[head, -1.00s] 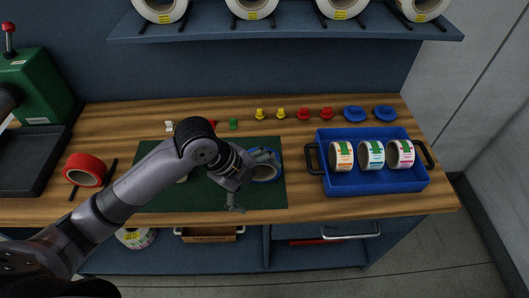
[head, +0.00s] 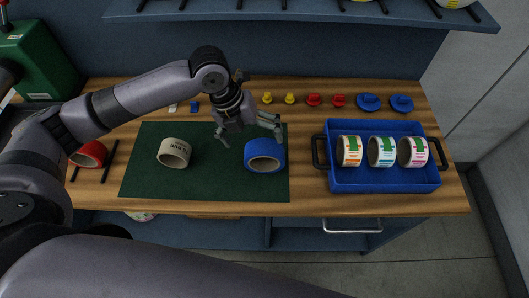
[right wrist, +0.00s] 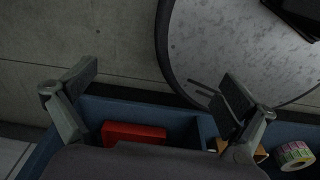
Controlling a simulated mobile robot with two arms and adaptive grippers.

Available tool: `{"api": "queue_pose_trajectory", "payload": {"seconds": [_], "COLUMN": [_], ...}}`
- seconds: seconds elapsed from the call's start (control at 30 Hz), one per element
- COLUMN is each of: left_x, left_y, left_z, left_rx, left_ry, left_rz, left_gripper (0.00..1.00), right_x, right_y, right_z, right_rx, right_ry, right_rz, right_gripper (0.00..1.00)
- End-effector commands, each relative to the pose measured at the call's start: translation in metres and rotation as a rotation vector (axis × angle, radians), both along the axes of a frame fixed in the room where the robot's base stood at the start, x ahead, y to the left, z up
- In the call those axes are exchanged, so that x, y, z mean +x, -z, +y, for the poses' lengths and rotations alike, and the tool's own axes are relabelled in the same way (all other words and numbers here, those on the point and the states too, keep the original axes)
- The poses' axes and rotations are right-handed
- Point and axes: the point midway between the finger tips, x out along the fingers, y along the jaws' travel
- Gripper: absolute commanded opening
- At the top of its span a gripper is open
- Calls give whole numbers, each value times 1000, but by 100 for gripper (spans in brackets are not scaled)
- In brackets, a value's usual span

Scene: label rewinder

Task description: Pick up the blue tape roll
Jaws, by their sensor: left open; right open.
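The blue tape roll (head: 265,155) stands on the right part of the green mat (head: 215,187) on the wooden bench. My left gripper (head: 249,131) is open and empty, with its fingers spread just behind and above the roll. Whether a finger touches the roll I cannot tell. My right gripper (right wrist: 158,78) is open and empty in the right wrist view, over a blue shelf compartment and the floor. The blue roll does not show in that view.
A cream tape roll (head: 174,153) stands on the mat left of the blue one. A blue tray (head: 385,180) with three label rolls is to the right. A red roll (head: 89,154) is at left. Small coloured pieces line the back. An overhead shelf (head: 300,12) spans the top.

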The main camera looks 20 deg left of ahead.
Motion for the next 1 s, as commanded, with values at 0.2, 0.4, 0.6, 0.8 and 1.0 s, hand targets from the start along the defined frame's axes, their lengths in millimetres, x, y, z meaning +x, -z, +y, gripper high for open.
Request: {"api": "queue_pose_trajectory", "payload": {"seconds": [0.2, 0.4, 0.6, 0.8, 1.0], "left_x": [2, 3, 6, 8, 8], "left_y": [29, 41, 71, 84, 84], "left_z": [-10, -13, -21, -24, -24], "left_rx": [-1, -1, -1, 0, 0], "left_ry": [-1, -1, -2, -1, -1], "left_rz": [1, 2, 4, -2, -2], "left_gripper": [100, 100, 100, 100, 98], "right_x": [10, 13, 13, 13, 12], "right_y": [-8, -14, -26, -27, -26], "right_z": [0, 0, -1, -2, -3], "right_rx": [1, 1, -1, -2, -3], "right_ry": [0, 0, 0, -1, -1], "right_rz": [-14, -20, -20, -19, -18], "right_gripper": [100, 100, 100, 100, 100]}}
